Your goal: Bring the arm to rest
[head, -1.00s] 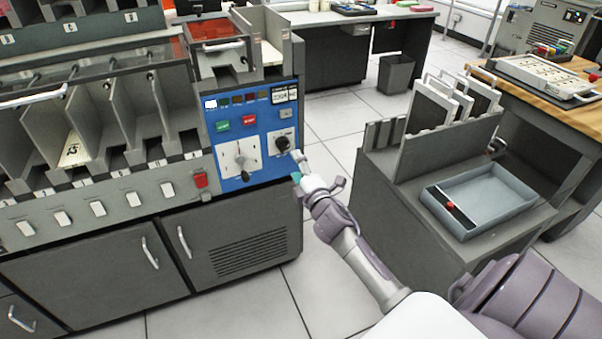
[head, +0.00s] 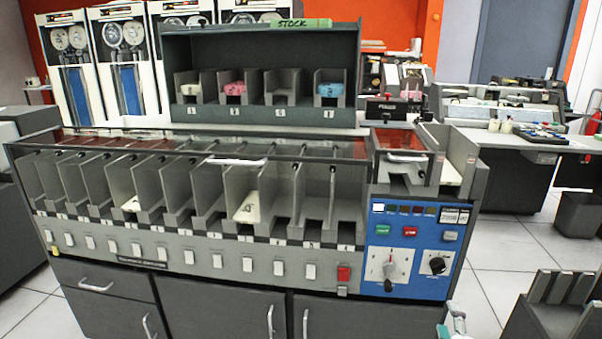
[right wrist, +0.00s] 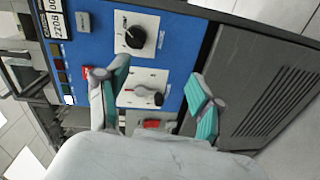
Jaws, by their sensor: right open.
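My right gripper (head: 452,325) shows at the bottom edge of the head view, just below the blue control panel (head: 408,245). In the right wrist view its two teal-padded fingers (right wrist: 158,90) are spread apart with nothing between them. Behind them is the same blue panel (right wrist: 90,30), with a black knob (right wrist: 136,38) and a lever switch (right wrist: 141,96). The gripper looks apart from the panel, but the gap is hard to judge. Most of my right arm is out of the head view. My left gripper is not in view.
The card sorter (head: 205,255) with its row of pockets fills the middle. A stock rack (head: 262,110) stands behind it. A grey divided rack (head: 560,300) is at the lower right. Pale floor (head: 500,265) lies clear between the sorter and that rack.

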